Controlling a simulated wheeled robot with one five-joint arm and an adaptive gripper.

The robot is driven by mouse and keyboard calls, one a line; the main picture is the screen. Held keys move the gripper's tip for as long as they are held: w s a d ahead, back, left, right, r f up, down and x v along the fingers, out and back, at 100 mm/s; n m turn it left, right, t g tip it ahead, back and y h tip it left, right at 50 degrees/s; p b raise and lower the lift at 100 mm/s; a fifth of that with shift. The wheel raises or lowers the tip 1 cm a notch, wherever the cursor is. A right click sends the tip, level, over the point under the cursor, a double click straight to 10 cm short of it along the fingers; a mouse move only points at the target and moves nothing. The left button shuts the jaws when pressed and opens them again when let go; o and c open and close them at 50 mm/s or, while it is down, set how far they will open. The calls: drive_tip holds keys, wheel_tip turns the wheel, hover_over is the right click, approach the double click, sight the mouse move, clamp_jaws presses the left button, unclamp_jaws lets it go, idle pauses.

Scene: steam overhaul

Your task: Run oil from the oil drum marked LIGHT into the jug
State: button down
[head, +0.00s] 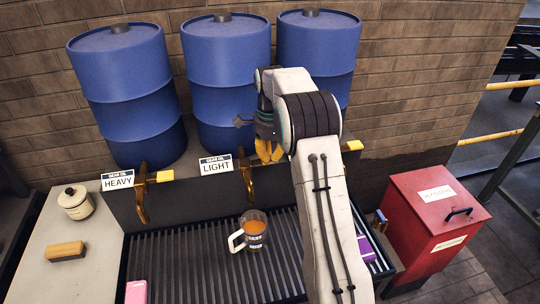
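The middle blue drum (226,68) stands behind the sign LIGHT (215,165). Its brass tap (248,182) hangs over the front of the dark panel. The clear jug (254,233), with a white handle at its left, stands upright on the slatted tray (190,264), below and slightly right of that tap. Orange-brown colour shows inside it. My gripper (268,152), with orange-yellow fingertips, points down just above and right of the LIGHT tap. The tap's lever is hidden or blends with the fingertips, so I cannot tell whether they touch it or how far apart they are.
A HEAVY drum (127,92) with its tap (143,194) is at left; a third drum (318,42) is behind my arm. A lidded pot (76,203) and a brush-like block (66,252) sit on the left counter. A red bin (436,215) stands right.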

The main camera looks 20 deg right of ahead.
drive_tip(key=shift+s+d+f, duration=0.1)
drive_tip(key=shift+d+f, duration=0.05)
drive_tip(key=shift+f, duration=0.45)
drive_tip(key=shift+s+d+f, duration=0.1)
drive_tip(key=shift+f, duration=0.5)
drive_tip(key=shift+w+r, duration=0.1)
drive_tip(key=shift+r, duration=0.15)
idle(3.9)
drive_tip(key=shift+r+p, duration=0.7)
drive_tip(key=shift+p, duration=0.1)
drive_tip(key=shift+r, duration=0.1)
drive_tip(key=shift+w+r, duration=0.1)
drive_tip(key=shift+r, duration=0.25)
wheel_tip(320, 180, up, 11)
